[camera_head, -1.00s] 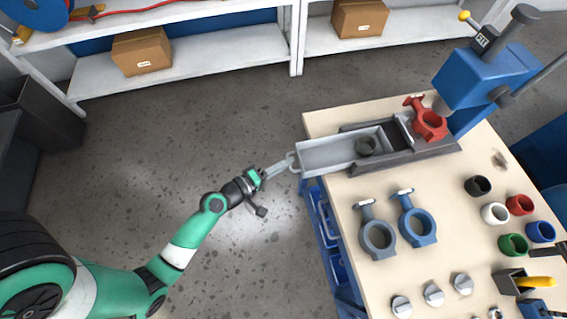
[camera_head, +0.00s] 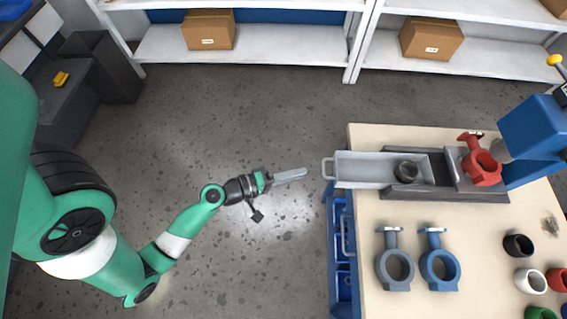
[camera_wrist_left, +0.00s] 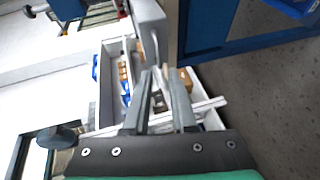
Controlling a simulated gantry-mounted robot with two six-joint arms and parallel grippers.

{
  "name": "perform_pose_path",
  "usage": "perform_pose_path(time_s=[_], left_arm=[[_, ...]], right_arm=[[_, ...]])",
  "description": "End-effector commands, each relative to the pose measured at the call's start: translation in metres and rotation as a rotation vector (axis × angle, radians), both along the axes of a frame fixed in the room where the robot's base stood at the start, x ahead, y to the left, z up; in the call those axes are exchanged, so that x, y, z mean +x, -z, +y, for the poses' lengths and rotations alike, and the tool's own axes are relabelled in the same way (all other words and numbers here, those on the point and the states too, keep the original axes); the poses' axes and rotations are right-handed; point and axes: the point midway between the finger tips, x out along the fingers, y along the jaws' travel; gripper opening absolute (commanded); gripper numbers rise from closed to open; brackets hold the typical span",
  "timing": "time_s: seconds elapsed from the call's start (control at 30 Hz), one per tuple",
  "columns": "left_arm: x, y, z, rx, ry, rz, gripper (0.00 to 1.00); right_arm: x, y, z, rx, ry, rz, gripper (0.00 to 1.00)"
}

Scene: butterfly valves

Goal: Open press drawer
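The press drawer (camera_head: 360,170) is a long grey tray. It sticks out to the left from the dark press base (camera_head: 445,193), past the table's left edge, with a dark ring (camera_head: 406,171) inside. Its loop handle (camera_head: 328,169) is at the left end. My left gripper (camera_head: 304,173) is just left of the handle, apart from it, over the floor. In the left wrist view its two fingers (camera_wrist_left: 161,72) show a gap between them with nothing held. My right gripper is not in view.
The blue press (camera_head: 530,130) stands at the right, with a red valve body (camera_head: 482,165) beside it. A grey valve body (camera_head: 394,268) and a blue one (camera_head: 439,268) lie on the table (camera_head: 375,215). Open floor lies left of the table; shelves (camera_head: 270,45) stand behind.

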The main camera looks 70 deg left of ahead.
Motion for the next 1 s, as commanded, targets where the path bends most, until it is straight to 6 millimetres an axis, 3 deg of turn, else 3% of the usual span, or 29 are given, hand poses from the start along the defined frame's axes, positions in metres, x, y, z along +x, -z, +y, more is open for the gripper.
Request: perform_pose_path(time_s=[0.1,0.3,0.9,1.0], left_arm=[[-0.023,-0.004,0.001,-0.001,-0.009,0.001,0.25],[-0.039,-0.009,-0.001,0.000,-0.002,-0.001,0.25],[-0.040,-0.009,-0.002,0.001,0.002,-0.002,0.25],[-0.034,-0.016,-0.010,0.011,0.040,-0.012,0.25]], right_arm=[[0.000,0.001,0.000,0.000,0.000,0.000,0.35],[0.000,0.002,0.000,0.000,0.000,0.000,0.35],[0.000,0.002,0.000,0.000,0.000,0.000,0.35],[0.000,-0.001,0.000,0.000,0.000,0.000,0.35]])
